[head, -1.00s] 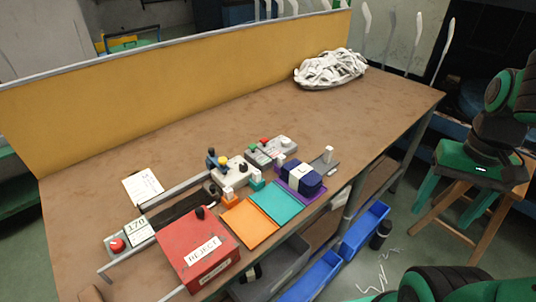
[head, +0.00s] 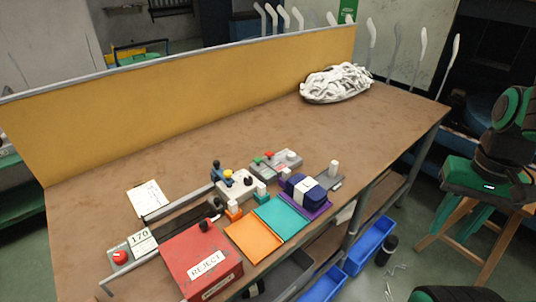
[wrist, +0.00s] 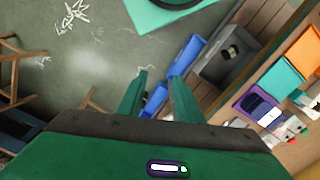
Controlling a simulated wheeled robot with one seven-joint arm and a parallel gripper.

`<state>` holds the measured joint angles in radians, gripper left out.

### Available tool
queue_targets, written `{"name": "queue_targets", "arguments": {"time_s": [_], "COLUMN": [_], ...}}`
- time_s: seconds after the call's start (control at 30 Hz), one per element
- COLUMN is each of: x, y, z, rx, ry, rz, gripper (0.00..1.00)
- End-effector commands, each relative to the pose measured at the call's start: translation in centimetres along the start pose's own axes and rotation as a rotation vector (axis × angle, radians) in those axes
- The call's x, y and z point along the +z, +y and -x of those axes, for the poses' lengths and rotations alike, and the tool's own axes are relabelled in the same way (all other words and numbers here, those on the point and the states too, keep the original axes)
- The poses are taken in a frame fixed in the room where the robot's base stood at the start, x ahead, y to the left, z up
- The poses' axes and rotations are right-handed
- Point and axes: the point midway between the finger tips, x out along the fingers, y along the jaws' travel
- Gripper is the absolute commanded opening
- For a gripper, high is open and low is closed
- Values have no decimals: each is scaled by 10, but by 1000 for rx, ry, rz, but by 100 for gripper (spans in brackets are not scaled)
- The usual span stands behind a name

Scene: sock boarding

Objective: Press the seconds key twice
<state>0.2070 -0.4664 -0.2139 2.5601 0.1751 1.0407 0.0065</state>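My gripper (head: 451,230) hangs at the right, off the table's end, in front of a wooden stool. Its two green fingers are apart with nothing between them; they also show in the wrist view (wrist: 158,78). Two grey control boxes stand on the table: one (head: 237,184) with blue, yellow and black knobs, the other (head: 276,164) with green, red and pale ones. Their labels are too small to read, so I cannot tell which key is the seconds key. A small unit with a red button (head: 120,257) and a "170" display (head: 143,241) sits at the near left.
A red REJECT box (head: 203,262), orange (head: 254,238), teal (head: 280,218) and purple (head: 318,208) trays line the front edge. A dark blue bundle (head: 300,186) lies on the purple tray. A white heap (head: 337,83) lies at the far end. The table's middle is clear.

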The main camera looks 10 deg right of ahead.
Motion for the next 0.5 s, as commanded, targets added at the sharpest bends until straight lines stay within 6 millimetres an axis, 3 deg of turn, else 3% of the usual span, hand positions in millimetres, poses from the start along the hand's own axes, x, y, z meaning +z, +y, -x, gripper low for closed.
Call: {"name": "queue_targets", "arguments": {"time_s": [0.03, 0.1, 0.13, 0.5], "x": [0, 0, 0, 0], "y": [0, 0, 0, 0], "z": [0, 0, 0, 0], "rx": [0, 0, 0, 0], "ry": [0, 0, 0, 0], "rz": [0, 0, 0, 0], "gripper": [19, 2, 0, 0]}}
